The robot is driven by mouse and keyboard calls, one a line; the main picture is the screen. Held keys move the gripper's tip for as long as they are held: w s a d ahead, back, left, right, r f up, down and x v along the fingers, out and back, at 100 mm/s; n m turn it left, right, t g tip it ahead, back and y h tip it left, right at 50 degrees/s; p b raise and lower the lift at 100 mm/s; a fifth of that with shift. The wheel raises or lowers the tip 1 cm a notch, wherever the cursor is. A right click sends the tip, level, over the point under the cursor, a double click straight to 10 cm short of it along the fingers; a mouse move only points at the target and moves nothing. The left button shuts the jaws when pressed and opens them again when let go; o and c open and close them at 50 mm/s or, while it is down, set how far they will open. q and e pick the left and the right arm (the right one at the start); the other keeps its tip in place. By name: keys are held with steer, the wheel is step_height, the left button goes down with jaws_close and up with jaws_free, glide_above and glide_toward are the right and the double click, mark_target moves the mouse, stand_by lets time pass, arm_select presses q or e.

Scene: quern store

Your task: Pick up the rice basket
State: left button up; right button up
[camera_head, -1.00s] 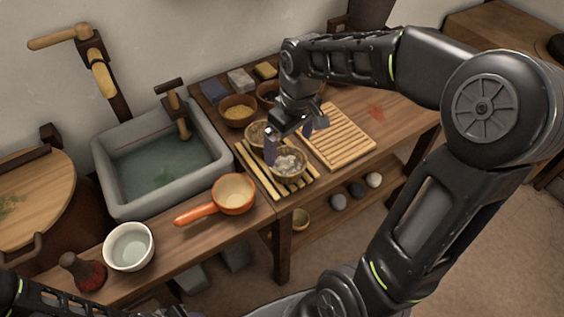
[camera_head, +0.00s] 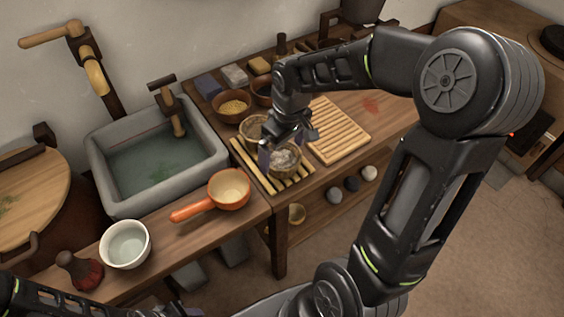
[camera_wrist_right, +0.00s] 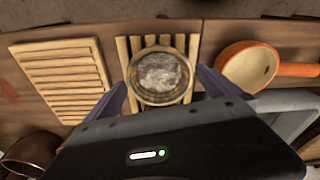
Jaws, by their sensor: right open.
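The rice basket (camera_head: 284,160) is a small round woven basket with white rice inside. It sits on a slatted wooden rack (camera_head: 250,170) on the counter. In the right wrist view the basket (camera_wrist_right: 160,76) lies between the two fingers, with the rack (camera_wrist_right: 185,42) under it. My right gripper (camera_head: 276,153) is open at the basket, its fingers at either side; I cannot tell whether they touch it. It also shows in the right wrist view (camera_wrist_right: 162,90). A second basket (camera_head: 252,126) stands behind, partly covered by the gripper.
An orange-handled pan (camera_head: 229,188) and a white bowl (camera_head: 126,244) stand on the near counter. A slatted board (camera_head: 340,132) lies right of the rack. A bowl of yellow grain (camera_head: 232,106) stands behind. A stone sink (camera_head: 105,180) is at the left.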

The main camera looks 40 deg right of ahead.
mark_target(282, 162)
step_height(282, 162, down, 3)
steer(key=shift+w+r, duration=0.1)
steer(key=shift+r, duration=0.05)
steer(key=shift+c, duration=0.2)
stand_by(0.3)
steer(key=shift+r, duration=0.1)
steer(key=c, duration=1.5)
